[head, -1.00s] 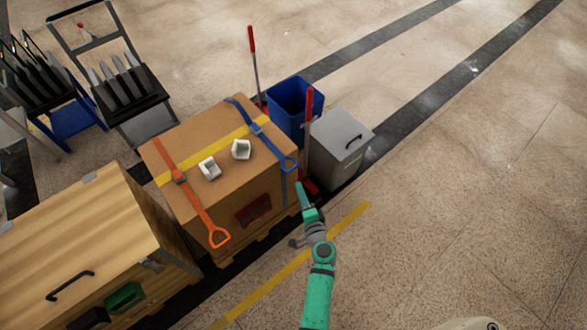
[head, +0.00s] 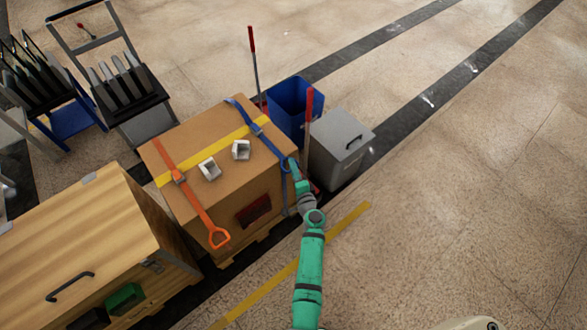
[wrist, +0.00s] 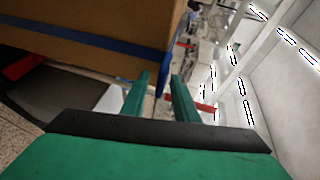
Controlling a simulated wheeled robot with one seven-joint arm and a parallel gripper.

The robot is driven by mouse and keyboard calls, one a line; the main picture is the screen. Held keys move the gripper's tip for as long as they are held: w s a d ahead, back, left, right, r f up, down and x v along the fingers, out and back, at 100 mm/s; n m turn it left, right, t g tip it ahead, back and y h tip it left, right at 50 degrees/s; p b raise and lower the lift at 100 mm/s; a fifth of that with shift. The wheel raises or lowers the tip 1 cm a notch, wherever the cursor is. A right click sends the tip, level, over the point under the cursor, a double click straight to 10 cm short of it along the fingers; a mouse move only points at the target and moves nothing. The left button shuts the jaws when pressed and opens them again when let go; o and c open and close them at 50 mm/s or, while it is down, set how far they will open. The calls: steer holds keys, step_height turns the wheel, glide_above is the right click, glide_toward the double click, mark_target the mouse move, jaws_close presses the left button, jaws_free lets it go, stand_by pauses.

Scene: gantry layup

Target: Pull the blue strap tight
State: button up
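The blue strap (head: 266,136) runs over the right part of the cardboard box (head: 228,170) and ends in a blue loop handle at the box's front top edge. My gripper (head: 292,166) is at that handle and partly hides it. In the wrist view, the blue strap (wrist: 90,44) crosses the box face, and a thin blue piece shows between my fingertips (wrist: 160,82). The two fingers stand apart with a gap between them. I cannot tell whether either finger touches the handle.
An orange strap (head: 198,196) and two white blocks (head: 209,169) are on the box. A blue bin (head: 290,108), red-handled tools (head: 308,115) and a grey container (head: 338,148) stand close behind and right. A wooden cabinet (head: 90,235) is left. Floor at right is clear.

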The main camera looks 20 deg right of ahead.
steer(key=shift+w, duration=0.15)
steer(key=shift+a, duration=0.15)
jaws_close()
steer(key=shift+d, duration=0.2)
steer(key=shift+d, duration=0.2)
stand_by(0.8)
